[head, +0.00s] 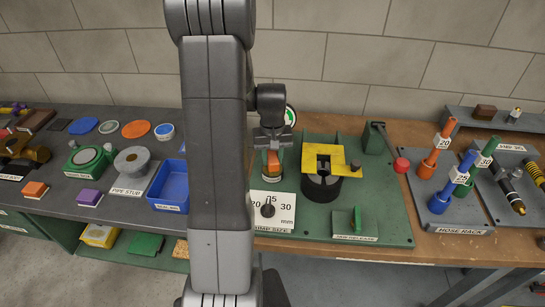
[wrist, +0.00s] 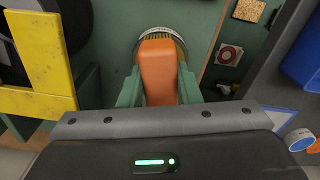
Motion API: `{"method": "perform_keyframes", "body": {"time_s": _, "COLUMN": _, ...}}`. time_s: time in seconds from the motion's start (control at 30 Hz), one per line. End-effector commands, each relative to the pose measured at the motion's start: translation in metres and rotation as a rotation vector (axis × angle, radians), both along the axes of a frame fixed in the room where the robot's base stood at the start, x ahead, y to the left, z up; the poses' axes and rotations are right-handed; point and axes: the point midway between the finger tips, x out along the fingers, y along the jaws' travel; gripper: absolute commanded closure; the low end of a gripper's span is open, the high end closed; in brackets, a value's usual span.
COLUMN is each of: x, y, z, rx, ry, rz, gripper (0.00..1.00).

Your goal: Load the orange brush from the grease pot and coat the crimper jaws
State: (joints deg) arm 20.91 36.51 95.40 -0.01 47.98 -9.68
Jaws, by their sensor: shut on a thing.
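The orange brush (wrist: 158,70) is between the fingers of my gripper (wrist: 158,92), which is shut on its handle. In the head view the brush (head: 273,160) points down beside the crimper, partly hidden by my arm. In the wrist view its yellowish bristles meet a round pot with a pale rim (wrist: 148,30), seemingly the grease pot; how deep they reach I cannot tell. The crimper's yellow jaw plate (head: 333,158) sits on a black round body to the right of my gripper. It also shows at the left of the wrist view (wrist: 38,75).
The crimper's green base (head: 390,205) carries a crimp-size dial plate (head: 271,208), a jaw-release block (head: 354,224) and a red-knobbed lever (head: 401,165). A hose rack (head: 455,213) stands right. A blue bin (head: 172,190) and pipe stub (head: 132,160) stand left.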

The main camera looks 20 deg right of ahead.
Motion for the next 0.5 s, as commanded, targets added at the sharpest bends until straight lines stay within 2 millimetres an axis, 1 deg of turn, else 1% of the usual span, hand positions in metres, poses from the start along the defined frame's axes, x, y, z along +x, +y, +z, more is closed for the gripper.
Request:
{"method": "perform_keyframes", "body": {"time_s": 0.07, "x": -0.001, "y": 0.001, "z": 0.001, "rx": 0.003, "ry": 0.004, "rz": -0.001, "gripper": 1.0}}
{"method": "perform_keyframes", "body": {"time_s": 0.17, "x": -0.001, "y": 0.0, "z": 0.008, "rx": 0.002, "ry": 0.003, "rz": -0.001, "gripper": 1.0}}
{"method": "perform_keyframes", "body": {"time_s": 0.5, "x": -0.001, "y": 0.0, "z": 0.037, "rx": 0.001, "ry": 0.001, "rz": 0.0, "gripper": 1.0}}
